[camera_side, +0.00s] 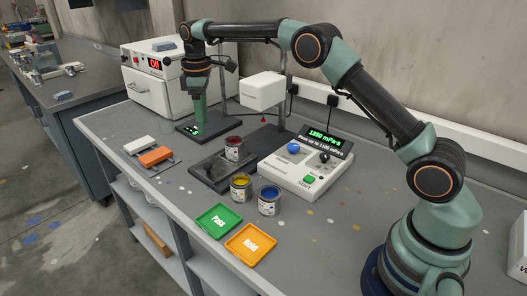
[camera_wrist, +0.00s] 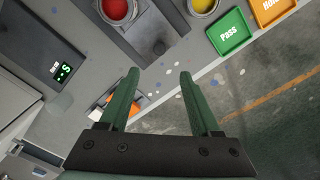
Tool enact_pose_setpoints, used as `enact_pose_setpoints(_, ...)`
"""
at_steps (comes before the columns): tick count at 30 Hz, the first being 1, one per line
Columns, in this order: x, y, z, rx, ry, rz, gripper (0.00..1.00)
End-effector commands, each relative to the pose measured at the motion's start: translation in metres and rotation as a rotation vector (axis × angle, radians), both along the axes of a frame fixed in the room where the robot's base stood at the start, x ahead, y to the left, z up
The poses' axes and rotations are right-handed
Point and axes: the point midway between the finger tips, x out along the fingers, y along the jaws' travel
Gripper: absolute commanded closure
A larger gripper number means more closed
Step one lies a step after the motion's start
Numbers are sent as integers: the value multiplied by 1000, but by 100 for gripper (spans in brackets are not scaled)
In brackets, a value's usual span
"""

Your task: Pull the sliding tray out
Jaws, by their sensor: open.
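The sliding tray appears to be the dark flat plate (camera_side: 207,178) in the middle of the bench, with a red paint can (camera_side: 234,149) standing on it. In the wrist view the dark plate (camera_wrist: 133,32) lies beyond my fingertips, with a small round knob (camera_wrist: 160,47) near its end and the red can (camera_wrist: 115,9) at the top. My gripper (camera_side: 200,130) points down, in front of or above the black scale in the side view. In the wrist view my gripper (camera_wrist: 158,73) has its two green fingers apart and nothing between them.
A yellow can (camera_side: 241,188) and a blue can (camera_side: 269,201) stand right of the plate. Green Pass (camera_side: 219,220) and orange Hold (camera_side: 250,244) trays lie at the front edge. The black scale (camera_side: 187,130), white and orange blocks (camera_side: 155,157), and a control box (camera_side: 300,180) surround it.

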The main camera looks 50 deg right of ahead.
Motion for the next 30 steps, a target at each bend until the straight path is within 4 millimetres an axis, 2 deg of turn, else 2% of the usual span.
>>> enact_pose_setpoints(1, 2, 1, -7, -1, 11, 12, 36)
enact_pose_setpoints(11, 5, 1, -33, -1, 24, 34, 36)
enact_pose_setpoints(24, 4, 1, -113, -1, 24, 33, 36)
enact_pose_setpoints(30, 5, 1, -132, -1, 21, 32, 36)
